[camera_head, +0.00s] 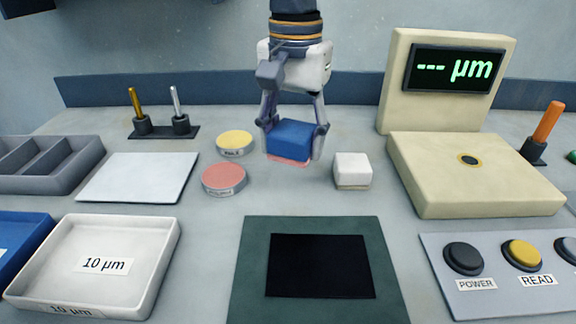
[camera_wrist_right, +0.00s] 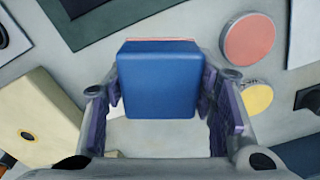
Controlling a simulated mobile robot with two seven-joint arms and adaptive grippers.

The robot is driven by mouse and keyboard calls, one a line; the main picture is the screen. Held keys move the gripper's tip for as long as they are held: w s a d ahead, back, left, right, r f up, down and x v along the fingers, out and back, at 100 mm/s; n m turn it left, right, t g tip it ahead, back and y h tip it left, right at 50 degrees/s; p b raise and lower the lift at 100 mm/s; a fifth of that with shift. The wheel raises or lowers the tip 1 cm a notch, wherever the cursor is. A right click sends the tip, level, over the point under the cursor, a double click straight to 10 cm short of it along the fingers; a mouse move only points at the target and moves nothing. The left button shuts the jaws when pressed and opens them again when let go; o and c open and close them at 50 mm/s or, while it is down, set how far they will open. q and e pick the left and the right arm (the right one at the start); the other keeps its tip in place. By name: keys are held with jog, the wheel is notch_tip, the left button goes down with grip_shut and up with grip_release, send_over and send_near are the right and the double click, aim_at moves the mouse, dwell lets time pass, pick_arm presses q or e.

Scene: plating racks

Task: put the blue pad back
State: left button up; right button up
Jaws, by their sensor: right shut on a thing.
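The blue pad (camera_head: 290,138) is a small block with a blue top and a pink underside. My right gripper (camera_head: 292,130) is shut on it, a finger on each side, at the back middle of the table. In the right wrist view the pad (camera_wrist_right: 158,78) sits between the fingers of the right gripper (camera_wrist_right: 160,100). Whether the pad touches the table I cannot tell. A white block (camera_head: 352,169) of similar size stands just to its right. My left gripper is not in view.
A pink disc (camera_head: 223,178) and a yellow disc (camera_head: 235,142) lie left of the gripper. A dark green mat (camera_head: 250,270) with a black square is in front. The cream gauge (camera_head: 475,175) stands right. A white tray (camera_head: 165,245), a pale plate (camera_head: 138,178) and a grey divided tray (camera_head: 90,160) are left.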

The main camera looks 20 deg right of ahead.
send_over(293, 180)
notch_tip(293, 180, down, 6)
jog(key=shift+s+f+b, duration=0.1)
jog(key=shift+f+b, duration=0.15)
jog(key=shift+b, duration=0.1)
notch_tip(293, 180, down, 3)
jog(key=shift+r, duration=0.15)
jog(key=shift+f, duration=0.2)
jog(key=shift+f, duration=0.1)
jog(key=shift+f, duration=0.1)
jog(key=o, duration=1.1)
notch_tip(293, 180, up, 12)
jog(key=shift+r, duration=0.2)
